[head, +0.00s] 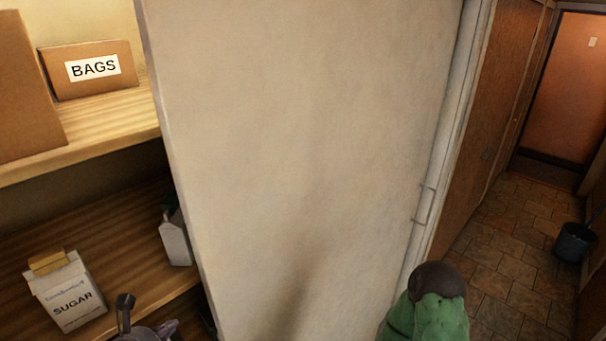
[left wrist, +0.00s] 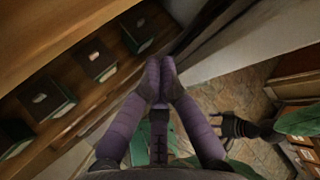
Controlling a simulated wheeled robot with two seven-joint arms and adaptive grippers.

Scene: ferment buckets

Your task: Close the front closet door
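A large pale panel, which looks like the closet door (head: 300,150), fills the middle of the head view. Its left edge stands clear of the lit shelves, which are exposed beside it. A thin metal fitting (head: 424,204) shows near its right side. My left gripper (head: 124,312) is at the bottom left, in front of the shelves and left of the panel's edge. In the left wrist view its purple fingers (left wrist: 160,82) meet at the tips, with nothing visible between them. A dark clawed shape (left wrist: 236,126) there may be my right gripper; its fingers are unclear.
The shelves (head: 100,125) hold a BAGS box (head: 92,88), a SUGAR carton (head: 68,300) and a white bottle (head: 175,240). At right, a tiled hallway (head: 510,250) has open floor, with a dark bucket (head: 575,242) and a brown door (head: 568,90) at its end.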

